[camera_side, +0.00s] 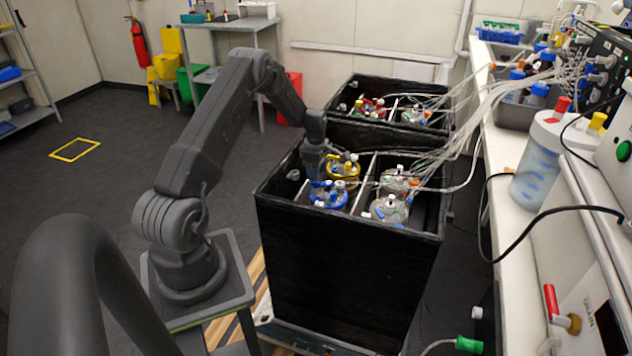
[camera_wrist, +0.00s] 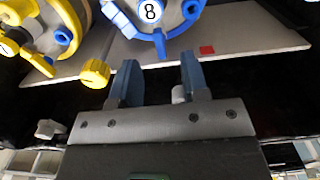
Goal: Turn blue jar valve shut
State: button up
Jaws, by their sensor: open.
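The blue-ringed jar (camera_side: 328,199) sits in the near compartment of the front black box. In the wrist view this blue jar (camera_wrist: 182,22) is at the top edge, partly cut off, with a round label reading 8. A blue valve handle (camera_wrist: 160,46) on its rim points down toward my gripper. My gripper (camera_wrist: 160,70) is open, its two blue-grey fingers apart with nothing between them. The handle's tip lies just beyond the fingertips, roughly between them; contact cannot be told. In the side view my gripper (camera_side: 314,168) hangs over the box, above and behind the blue jar.
A yellow-ringed jar (camera_side: 343,166) stands close by; its yellow knob (camera_wrist: 95,73) is left of my fingers. Two pale jars (camera_side: 390,208) are across a divider. The black box (camera_side: 345,270) has high walls. Tubing (camera_side: 455,125) runs from the jars to the right bench.

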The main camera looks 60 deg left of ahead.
aim_at(316, 185)
jog(key=shift+f, duration=2.15)
grip_shut()
